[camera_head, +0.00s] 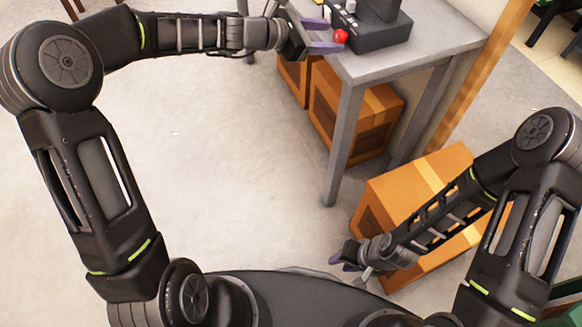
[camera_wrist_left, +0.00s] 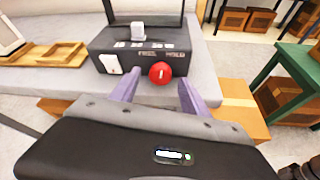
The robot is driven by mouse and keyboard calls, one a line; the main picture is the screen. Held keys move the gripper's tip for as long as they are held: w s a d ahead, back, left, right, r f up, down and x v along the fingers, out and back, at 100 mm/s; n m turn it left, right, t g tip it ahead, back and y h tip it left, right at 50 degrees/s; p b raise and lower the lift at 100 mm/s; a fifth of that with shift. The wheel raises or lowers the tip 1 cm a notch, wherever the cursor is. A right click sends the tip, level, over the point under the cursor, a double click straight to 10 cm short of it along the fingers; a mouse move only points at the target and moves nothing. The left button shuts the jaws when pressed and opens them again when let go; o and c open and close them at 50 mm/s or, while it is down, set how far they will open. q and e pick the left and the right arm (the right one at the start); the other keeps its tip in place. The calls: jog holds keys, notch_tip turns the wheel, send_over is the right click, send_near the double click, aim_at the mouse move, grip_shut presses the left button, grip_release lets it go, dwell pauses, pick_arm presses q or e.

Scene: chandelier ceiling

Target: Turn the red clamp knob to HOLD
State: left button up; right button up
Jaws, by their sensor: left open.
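The red clamp knob (camera_head: 341,36) is on the front of a dark control box (camera_head: 378,38) on the grey table. In the left wrist view the knob (camera_wrist_left: 160,73) sits below the printed words FREE and HOLD, with a small, nearly upright white mark on its face. My left gripper (camera_head: 320,35) is open, with its purple fingers pointing at the knob. In the left wrist view the fingers (camera_wrist_left: 158,88) are on either side of the knob, with visible gaps; I cannot tell any contact. My right gripper (camera_head: 342,261) hangs low beside a cardboard box; its jaws are unclear.
The control box also has a white rocker switch (camera_wrist_left: 109,64) and a white lever (camera_wrist_left: 138,31). A wooden tray (camera_wrist_left: 55,54) lies left on the table (camera_head: 435,40). A cardboard box (camera_head: 400,195) stands on the floor by my right arm. The floor at left is clear.

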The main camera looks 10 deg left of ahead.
pick_arm(q)
jog(key=shift+x, duration=1.15)
jog(key=p, duration=0.3)
jog(key=r+n+g+p, duration=0.1)
jog(key=p, duration=0.2)
jog(key=shift+a+r+n+h, duration=0.2)
jog(key=shift+n+h, duration=0.1)
jog(key=n+p, duration=0.1)
jog(key=p, duration=0.2)
jog(key=n+g+h+p, duration=0.1)
jog(key=p, duration=0.2)
jog(key=shift+f+n, duration=0.25)
jog(key=shift+n, duration=0.05)
jog(key=shift+a+f+n+g, duration=0.15)
jog(key=shift+a+n+g, duration=0.2)
jog(key=shift+n+g, duration=0.05)
jog(key=s+f+v, duration=0.1)
jog(key=v, duration=0.6)
jog(key=s+d+f+m+g+y+p, duration=0.1)
jog(key=s+f+m+g+y, duration=0.4)
jog(key=s+f+m, duration=0.8)
jog(key=shift+s+d+f+y, duration=0.6)
jog(key=shift+s+f, duration=3.1)
jog(key=shift+f, duration=1.7)
